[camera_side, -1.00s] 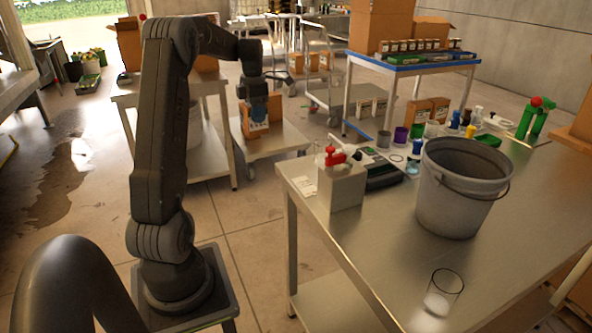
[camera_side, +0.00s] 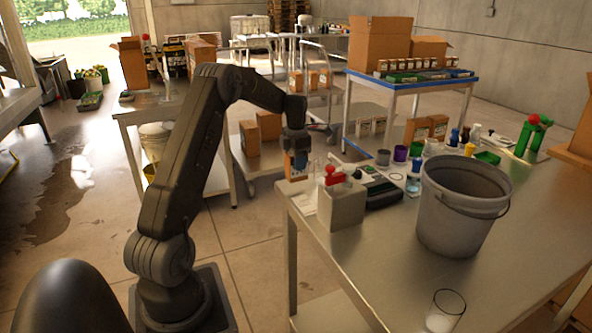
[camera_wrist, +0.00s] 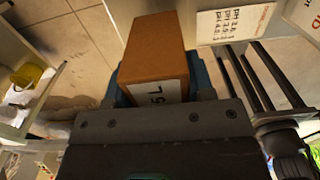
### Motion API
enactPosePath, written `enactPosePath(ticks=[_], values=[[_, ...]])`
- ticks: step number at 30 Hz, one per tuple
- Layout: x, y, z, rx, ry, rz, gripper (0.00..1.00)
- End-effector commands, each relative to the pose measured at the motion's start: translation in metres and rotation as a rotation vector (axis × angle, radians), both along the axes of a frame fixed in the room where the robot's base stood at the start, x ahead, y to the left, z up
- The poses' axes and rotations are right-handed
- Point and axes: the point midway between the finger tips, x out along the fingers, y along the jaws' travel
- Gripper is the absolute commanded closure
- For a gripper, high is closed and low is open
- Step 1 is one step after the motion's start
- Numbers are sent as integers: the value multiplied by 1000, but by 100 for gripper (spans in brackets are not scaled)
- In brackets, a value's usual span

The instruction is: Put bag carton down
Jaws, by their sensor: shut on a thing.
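My gripper (camera_side: 297,158) is shut on a brown bag carton (camera_wrist: 155,48). The carton has a white label reading "5 L", partly hidden by the gripper in the wrist view. Blue fingers (camera_wrist: 160,86) clasp it on both sides. In the side view the carton (camera_side: 295,172) is small and mostly behind the gripper, at the far left corner of the steel table (camera_side: 330,262). I cannot tell whether it touches the table top.
A grey can with a red cap (camera_side: 341,203) stands just in front of the carton. A cart with two cartons (camera_side: 249,138) is behind my arm. A white card (camera_wrist: 236,23) lies near the carton.

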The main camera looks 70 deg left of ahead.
Motion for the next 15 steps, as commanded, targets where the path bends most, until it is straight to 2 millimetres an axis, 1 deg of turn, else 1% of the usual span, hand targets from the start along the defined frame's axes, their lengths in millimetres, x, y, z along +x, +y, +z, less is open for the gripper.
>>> enactPosePath(ticks=[3,6,15], values=[[-1,0,-18,-3,2,0,79],[-1,0,-31,-3,1,0,79],[-1,0,-33,0,-2,0,79]])
